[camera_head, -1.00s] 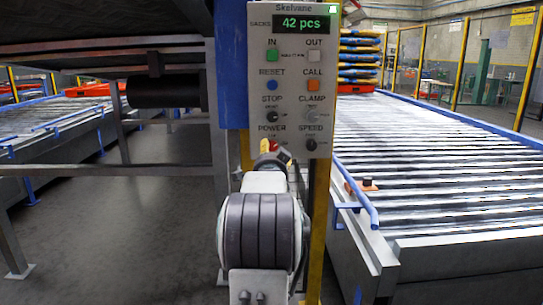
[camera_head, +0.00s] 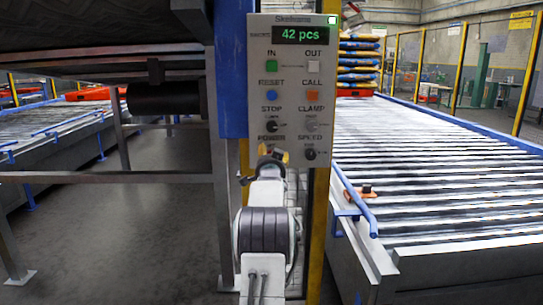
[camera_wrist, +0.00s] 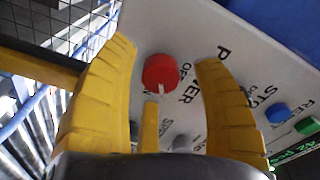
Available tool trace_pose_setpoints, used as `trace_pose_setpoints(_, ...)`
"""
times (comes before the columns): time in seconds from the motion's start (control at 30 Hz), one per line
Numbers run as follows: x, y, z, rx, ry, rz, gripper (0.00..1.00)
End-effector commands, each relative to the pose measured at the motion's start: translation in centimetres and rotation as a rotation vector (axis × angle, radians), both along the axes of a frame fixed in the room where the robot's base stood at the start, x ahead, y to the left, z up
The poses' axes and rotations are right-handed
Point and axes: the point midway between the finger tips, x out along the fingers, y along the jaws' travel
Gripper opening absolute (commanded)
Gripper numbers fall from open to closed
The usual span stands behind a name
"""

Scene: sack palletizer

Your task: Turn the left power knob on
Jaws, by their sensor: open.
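The red power knob (camera_wrist: 160,72) sits on the grey control panel in the wrist view, under the word POWER. A pale mark shows on its edge. My gripper (camera_wrist: 165,54) is open, with one yellow finger on each side of the knob and gaps between fingers and knob. A third yellow finger part (camera_wrist: 150,127) lies below it in the picture. In the head view my gripper (camera_head: 272,157) is at the lower left of the panel (camera_head: 291,88) and hides the knob. I cannot tell how deep the fingers reach.
The speed knob (camera_head: 310,154) is right of my gripper, with the stop knob (camera_head: 271,125) above. A yellow post (camera_head: 318,225) stands beside my arm. A roller conveyor (camera_head: 430,170) runs at right, and a grey frame (camera_head: 222,215) stands at left.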

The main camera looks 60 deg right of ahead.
Motion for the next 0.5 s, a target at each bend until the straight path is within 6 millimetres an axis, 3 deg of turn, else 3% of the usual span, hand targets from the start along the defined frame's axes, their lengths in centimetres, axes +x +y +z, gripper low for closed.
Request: trace_pose_setpoints(0.5, 0.9, -1.6, 0.0, 0.001, 0.0, -0.001, 0.61)
